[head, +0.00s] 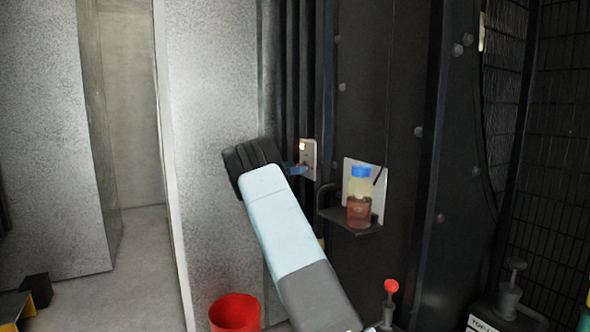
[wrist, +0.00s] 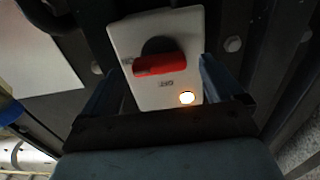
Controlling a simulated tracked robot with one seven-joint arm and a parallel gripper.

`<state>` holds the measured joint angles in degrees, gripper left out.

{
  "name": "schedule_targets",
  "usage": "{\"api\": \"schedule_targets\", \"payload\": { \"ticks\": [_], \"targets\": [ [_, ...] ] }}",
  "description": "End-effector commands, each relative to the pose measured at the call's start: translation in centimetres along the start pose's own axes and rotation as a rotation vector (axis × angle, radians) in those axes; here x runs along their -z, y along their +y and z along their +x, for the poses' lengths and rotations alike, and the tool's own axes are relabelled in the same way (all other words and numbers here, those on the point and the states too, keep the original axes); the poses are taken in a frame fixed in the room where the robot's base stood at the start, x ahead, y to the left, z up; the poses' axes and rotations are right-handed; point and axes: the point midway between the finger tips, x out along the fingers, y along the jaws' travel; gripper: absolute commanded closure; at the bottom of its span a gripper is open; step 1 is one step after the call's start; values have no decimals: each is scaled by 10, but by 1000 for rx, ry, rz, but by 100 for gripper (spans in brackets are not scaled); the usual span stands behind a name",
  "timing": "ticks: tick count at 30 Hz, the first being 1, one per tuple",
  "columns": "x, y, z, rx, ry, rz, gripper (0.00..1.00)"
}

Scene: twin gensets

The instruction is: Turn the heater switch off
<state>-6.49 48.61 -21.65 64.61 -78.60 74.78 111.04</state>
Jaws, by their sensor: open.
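The heater switch is a pale plate (head: 309,158) on the dark machine wall in the head view. In the wrist view its plate (wrist: 160,30) carries a red handle (wrist: 160,64) on a dark round knob. The handle lies across the plate, its left end near a marking that looks like ON. Another marking, like OFF, reads upside down below it. A small lamp (wrist: 187,98) glows on the plate. My gripper (head: 297,170) is at the plate. In the wrist view its open fingers (wrist: 158,78) stand either side of the plate and handle, with nothing held; I cannot tell whether they touch the plate.
A bottle with a blue cap (head: 360,190) stands on a small dark shelf (head: 352,226) right of the switch. A red bucket (head: 235,313) is at the bottom, and a red-knobbed lever (head: 391,287) is lower right. Open floor (head: 145,250) shows at left.

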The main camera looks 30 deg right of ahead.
Motion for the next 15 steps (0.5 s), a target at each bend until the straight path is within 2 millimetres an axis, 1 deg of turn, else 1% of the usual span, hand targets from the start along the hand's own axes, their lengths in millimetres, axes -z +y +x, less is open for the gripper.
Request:
{"api": "schedule_targets", "payload": {
  "ticks": [1, 5, 13, 14, 15],
  "targets": [
    [0, 0, 4, 0, 0, 0, 6],
    [0, 0, 10, 0, 1, 0, 6],
    [0, 0, 11, 0, 0, 0, 6],
    [0, 0, 11, 0, 0, 0, 7],
    [0, 0, 11, 0, 0, 0, 11]
  ]
}}
